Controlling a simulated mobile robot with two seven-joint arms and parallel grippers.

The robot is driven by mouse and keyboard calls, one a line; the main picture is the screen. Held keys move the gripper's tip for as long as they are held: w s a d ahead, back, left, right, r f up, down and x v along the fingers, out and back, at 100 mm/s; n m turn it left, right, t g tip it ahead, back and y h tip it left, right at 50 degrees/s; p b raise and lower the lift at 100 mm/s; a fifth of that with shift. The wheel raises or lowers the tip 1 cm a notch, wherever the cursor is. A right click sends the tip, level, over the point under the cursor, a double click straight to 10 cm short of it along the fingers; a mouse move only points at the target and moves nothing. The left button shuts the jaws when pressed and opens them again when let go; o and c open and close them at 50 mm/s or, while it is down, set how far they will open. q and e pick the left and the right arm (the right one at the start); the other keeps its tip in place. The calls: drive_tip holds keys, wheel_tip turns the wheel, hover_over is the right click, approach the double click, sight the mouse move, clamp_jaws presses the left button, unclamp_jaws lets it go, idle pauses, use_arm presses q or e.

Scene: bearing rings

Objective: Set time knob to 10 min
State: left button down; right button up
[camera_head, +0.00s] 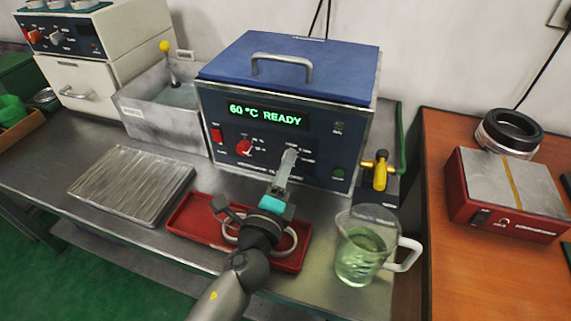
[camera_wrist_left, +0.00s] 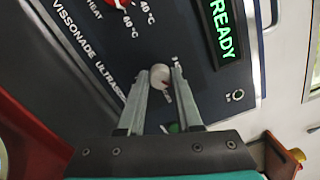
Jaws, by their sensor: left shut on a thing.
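The blue ultrasonic bath (camera_head: 285,110) stands on the steel bench, and its green display (camera_head: 265,114) reads "60 °C READY". My left gripper (camera_head: 287,166) reaches its front panel at the right-hand knob. In the left wrist view the gripper (camera_wrist_left: 160,88) is shut on the pale time knob (camera_wrist_left: 160,76), with one finger on each side. The time scale around the knob is too small and partly covered to read. The red heat knob (camera_head: 244,147) sits to the left on the panel and also shows at the top of the left wrist view (camera_wrist_left: 122,3). My right gripper is not seen.
A red tray (camera_head: 190,222) with metal rings (camera_head: 287,243) lies below my left arm. A glass beaker (camera_head: 362,250) of greenish liquid stands close on the right. A yellow-handled valve (camera_head: 380,172) is beside the bath. A ribbed metal plate (camera_head: 132,184) lies left.

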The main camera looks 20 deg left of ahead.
use_arm(q)
drive_tip(key=m, duration=0.3)
drive_tip(key=shift+r, duration=0.1)
drive_tip(key=shift+m+p, duration=0.35)
drive_tip(key=shift+m, duration=0.55)
drive_tip(key=m, duration=0.2)
drive_tip(key=shift+m+h+p, duration=0.3)
drive_tip(key=shift+m, duration=0.6)
drive_tip(key=shift+m+p, duration=0.3)
drive_tip(key=shift+m, duration=0.4)
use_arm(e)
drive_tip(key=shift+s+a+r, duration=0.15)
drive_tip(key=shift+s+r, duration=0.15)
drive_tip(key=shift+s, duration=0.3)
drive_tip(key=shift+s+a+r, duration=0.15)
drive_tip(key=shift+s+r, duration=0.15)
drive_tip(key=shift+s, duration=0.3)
use_arm(q)
drive_tip(key=c, duration=0.6)
unclamp_jaws()
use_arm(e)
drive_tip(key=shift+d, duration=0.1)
